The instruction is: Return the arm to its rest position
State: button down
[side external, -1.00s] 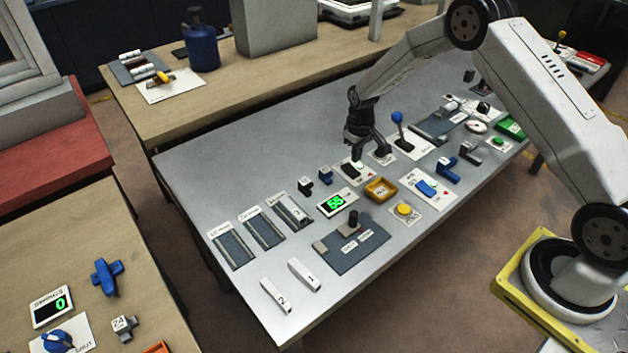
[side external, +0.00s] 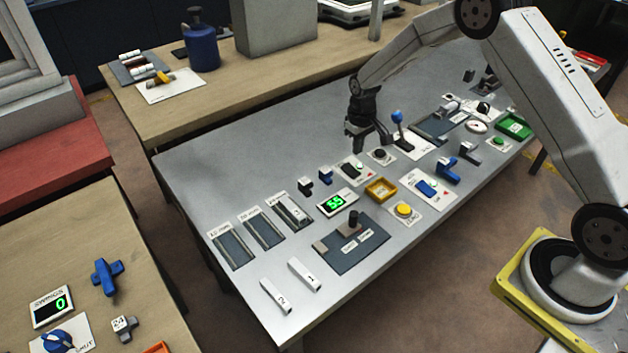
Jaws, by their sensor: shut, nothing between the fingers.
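My gripper (side external: 368,143) is dark and points down above the far part of the grey table (side external: 215,150). It is shut and empty. It hangs behind a white panel with a dark knob (side external: 352,170) and left of a lever with a blue ball top (side external: 397,117). It looks raised clear of both. My pale arm (side external: 425,45) reaches in from the yellow-edged base at the right.
A green display (side external: 337,202), an orange tray (side external: 380,190) and a yellow button (side external: 404,209) stand in front of my gripper. A blue bottle (side external: 201,45) stands on the wooden bench behind. The grey table's left far area is clear.

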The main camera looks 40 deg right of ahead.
jog(key=s+a+r+t, duration=0.1)
jog(key=s+a+r, duration=0.1)
jog(key=s+r, duration=0.2)
jog(key=s+a+r, duration=0.3)
jog(key=s+r, duration=0.1)
jog(key=s, duration=0.7)
jog(key=s+a+r+t, duration=0.1)
jog(key=s+r, duration=0.3)
jog(key=s, duration=0.4)
jog(key=shift+s+a+t, duration=0.25)
jog(key=shift+a+t, duration=0.05)
jog(key=shift+a, duration=0.6)
jog(key=shift+w+r, duration=0.1)
